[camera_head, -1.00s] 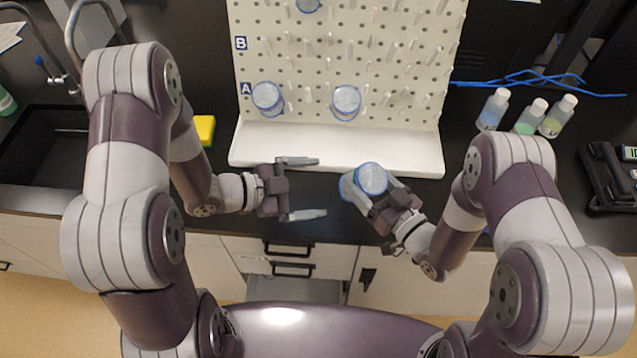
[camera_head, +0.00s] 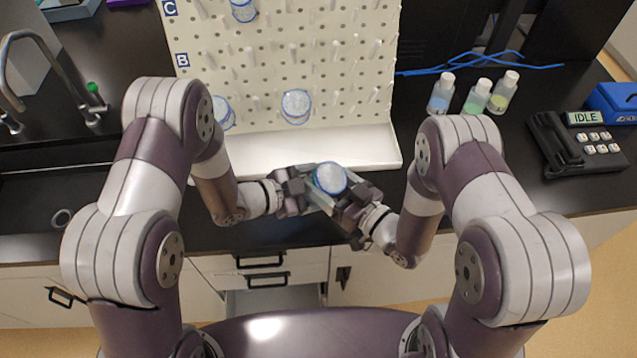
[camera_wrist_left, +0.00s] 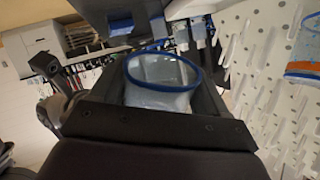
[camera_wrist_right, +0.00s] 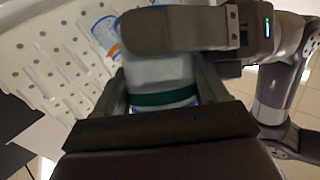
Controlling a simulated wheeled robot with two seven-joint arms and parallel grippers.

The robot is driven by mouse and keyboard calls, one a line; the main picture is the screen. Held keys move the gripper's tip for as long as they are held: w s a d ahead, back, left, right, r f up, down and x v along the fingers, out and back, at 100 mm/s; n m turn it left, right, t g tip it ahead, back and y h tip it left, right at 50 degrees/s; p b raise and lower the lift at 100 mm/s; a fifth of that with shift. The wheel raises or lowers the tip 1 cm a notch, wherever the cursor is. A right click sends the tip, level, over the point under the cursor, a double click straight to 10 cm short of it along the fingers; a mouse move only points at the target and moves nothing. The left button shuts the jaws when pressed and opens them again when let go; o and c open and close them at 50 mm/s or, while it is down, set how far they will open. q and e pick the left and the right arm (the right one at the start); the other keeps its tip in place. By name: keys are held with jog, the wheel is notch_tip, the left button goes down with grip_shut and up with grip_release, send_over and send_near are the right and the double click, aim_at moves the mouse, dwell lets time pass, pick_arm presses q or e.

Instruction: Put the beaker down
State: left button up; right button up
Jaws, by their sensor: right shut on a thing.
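The beaker (camera_head: 330,178), clear with a blue rim, is held above the counter's front edge. My right gripper (camera_head: 342,192) is shut on it; the right wrist view shows the beaker (camera_wrist_right: 160,80) between its fingers, with a dark green band low in it. My left gripper (camera_head: 308,187) has come in from the left, and its fingers reach to either side of the beaker. The left wrist view shows the blue-rimmed mouth of the beaker (camera_wrist_left: 160,80) between those fingers. Whether they press on it is not clear.
A white pegboard (camera_head: 345,75) with a ledge (camera_head: 375,150) stands behind, holding several blue-rimmed vessels such as one on row B (camera_head: 296,107). Three small bottles (camera_head: 478,95) stand at the back right, near a device reading IDLE (camera_head: 575,145). A sink (camera_head: 30,215) is at left.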

pick_arm(q)
jog(key=c, duration=0.4)
pick_arm(e)
jog(key=o, duration=1.1)
jog(key=shift+c, duration=0.2)
jog(key=shift+s, duration=0.1)
